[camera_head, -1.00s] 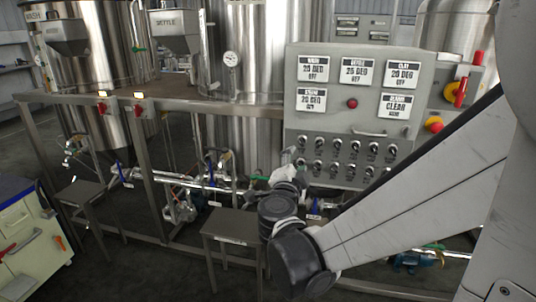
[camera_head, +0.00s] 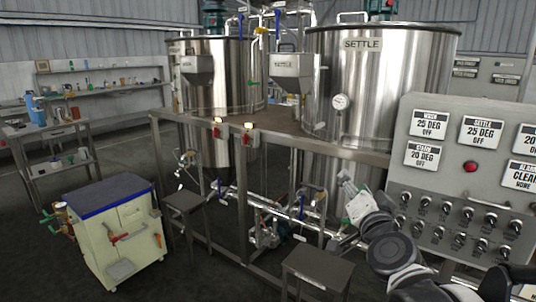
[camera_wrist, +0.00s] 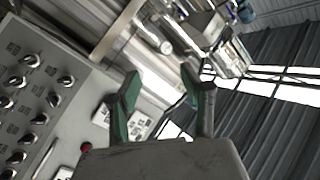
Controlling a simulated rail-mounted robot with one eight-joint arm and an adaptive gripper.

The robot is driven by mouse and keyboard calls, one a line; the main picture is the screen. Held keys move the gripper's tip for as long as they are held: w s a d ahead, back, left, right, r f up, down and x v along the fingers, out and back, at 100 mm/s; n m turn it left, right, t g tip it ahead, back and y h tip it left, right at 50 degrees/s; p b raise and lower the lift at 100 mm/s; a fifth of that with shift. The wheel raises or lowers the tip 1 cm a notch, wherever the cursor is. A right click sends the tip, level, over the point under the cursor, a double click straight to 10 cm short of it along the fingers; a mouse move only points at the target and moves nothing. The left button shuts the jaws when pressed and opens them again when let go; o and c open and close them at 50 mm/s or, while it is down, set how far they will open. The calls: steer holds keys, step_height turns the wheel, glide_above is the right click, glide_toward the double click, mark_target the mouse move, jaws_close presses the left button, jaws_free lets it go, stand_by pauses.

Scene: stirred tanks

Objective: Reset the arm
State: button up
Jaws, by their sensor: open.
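My gripper (camera_head: 352,200) is at the lower right of the head view, in front of the left edge of the grey control panel (camera_head: 408,183). Part of my dark-jointed arm shows below it. In the wrist view, my gripper (camera_wrist: 163,82) has its two green fingers spread apart with nothing between them. The panel's knobs (camera_wrist: 38,98) show to the left of the fingers, tilted by the camera's angle. I cannot tell the exact gap between the gripper and the panel.
Steel tanks, one labelled SETTLE (camera_head: 375,85), stand behind a metal frame (camera_head: 290,140) with pipes and valves below. A low stool (camera_head: 318,265) stands close to my arm. A cream tool cart (camera_head: 125,230) and a workbench (camera_head: 45,130) are at left, with open floor between.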

steer(key=s+a+f+n+g+y+p, duration=0.35)
steer(key=s+a+n+g, duration=0.2)
steer(key=s, duration=0.25)
steer(key=s+d+f+n+g+h+p, duration=0.1)
steer(key=s+d+f+g, duration=0.1)
steer(key=s, duration=0.4)
steer(key=s+d+f+n+g+h, duration=0.1)
steer(key=s+d+f+g+h, duration=0.1)
steer(key=s, duration=0.5)
steer(key=shift+d+f+g+p, duration=0.4)
steer(key=shift+d+g, duration=0.25)
steer(key=shift+g, duration=0.3)
